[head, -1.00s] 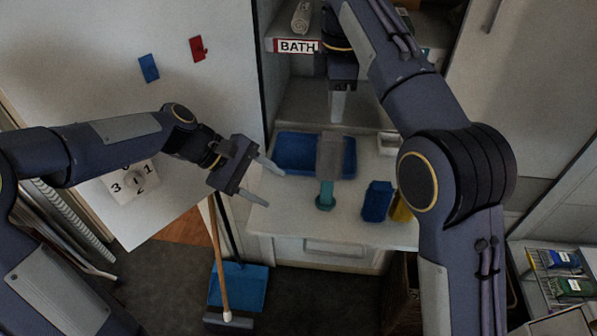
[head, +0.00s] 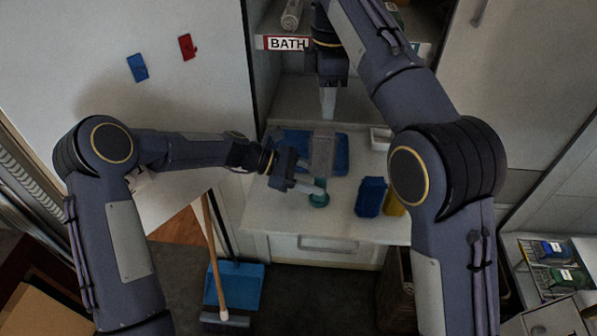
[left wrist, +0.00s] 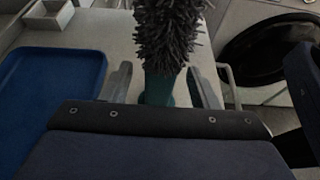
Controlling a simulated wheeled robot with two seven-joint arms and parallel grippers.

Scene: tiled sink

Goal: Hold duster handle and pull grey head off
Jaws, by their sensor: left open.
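The duster stands upright on the white counter, with a shaggy grey head (head: 322,152) above a teal handle (head: 319,199). In the left wrist view the grey head (left wrist: 168,38) is at the top centre, and the teal handle (left wrist: 158,90) is below it. My left gripper (head: 312,182) is open at the handle, below the head. In the left wrist view its two fingers stand on either side of the handle with gaps. My right gripper (head: 328,112) points down above the grey head. Its fingers are seen edge-on, so their opening cannot be told.
A blue tray (head: 287,143) lies behind the duster on the counter (head: 275,222). A blue item (head: 371,196) and a yellow item (head: 394,204) stand to the right. A white bin (head: 381,139) is at the back right. A broom (head: 212,250) and blue dustpan (head: 240,285) are below.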

